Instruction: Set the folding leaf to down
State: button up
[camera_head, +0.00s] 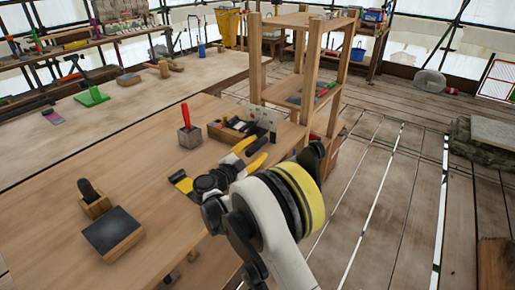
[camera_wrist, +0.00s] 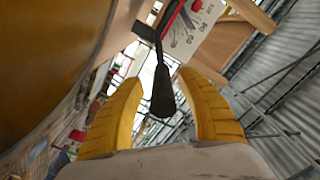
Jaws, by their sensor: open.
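My gripper (camera_head: 249,153) is at the bench's right part, its yellow fingers apart. In the wrist view my open gripper (camera_wrist: 160,80) has a black lever handle (camera_wrist: 162,98) between its fingers, with gaps visible on both sides. The handle also shows in the head view (camera_head: 257,146). Its thin dark stem runs up beside a pale panel (camera_wrist: 190,35) with markings and a red part. That panel stands at the bench edge in the head view (camera_head: 264,121). I cannot clearly make out the folding leaf or its position.
A wooden post shelf (camera_head: 310,70) stands close behind.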

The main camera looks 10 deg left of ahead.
jog(key=v, duration=1.1)
jog(key=shift+s, duration=0.4)
jog(key=shift+w, duration=0.1)
jog(key=w+d+r+n+g, duration=0.1)
jog(key=w+d+r+g, duration=0.15)
jog(key=d, duration=0.35)
jog(key=w+d+r+n+g, duration=0.1)
jog(key=d+r+n, duration=0.15)
jog(key=d, duration=0.35)
jog(key=s+d+r+n+g+y, duration=0.1)
jog(key=s+d+r+n+g, duration=0.15)
jog(key=d, duration=0.55)
jog(key=s+d+r+n+g+y, duration=0.1)
jog(key=s+d+r+g, duration=0.2)
jog(key=d, duration=0.6)
jog(key=s+d+f+n+y, duration=0.1)
jog(key=s+d, duration=0.4)
jog(key=s, duration=0.7)
jog(key=s+d+f+n+y, duration=0.1)
jog(key=s+d+n+y, duration=0.3)
jog(key=s, duration=0.9)
jog(key=shift+d+f+n, duration=0.3)
jog(key=shift+d+n, duration=0.8)
jog(key=shift+d, duration=0.1)
